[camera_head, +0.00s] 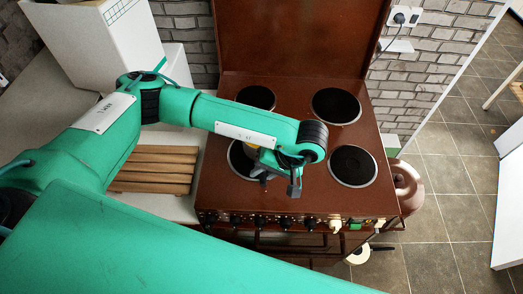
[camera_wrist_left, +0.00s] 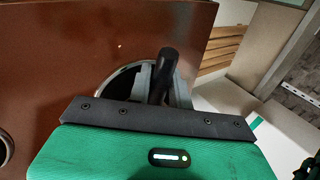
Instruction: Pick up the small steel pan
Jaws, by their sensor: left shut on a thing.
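In the left wrist view a black handle (camera_wrist_left: 168,62) stands between the fingers of my left gripper (camera_wrist_left: 162,84), which is shut on it. I take it as the small steel pan's handle; the pan's body is mostly hidden behind the gripper. In the head view my left gripper (camera_head: 276,178) is over the front-left hotplate (camera_head: 238,163) of the brown stove (camera_head: 302,110). The arm hides much of that spot, and I cannot tell whether the pan touches the hotplate. My right gripper is not in view.
Other bare hotplates (camera_head: 336,106) lie around the gripper. The stove's raised lid (camera_head: 295,38) stands behind, and knobs (camera_head: 283,222) line its front. A slatted wooden board (camera_head: 158,170) lies on the counter at left. A pinkish-brown jug (camera_head: 406,187) stands beside the stove at right.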

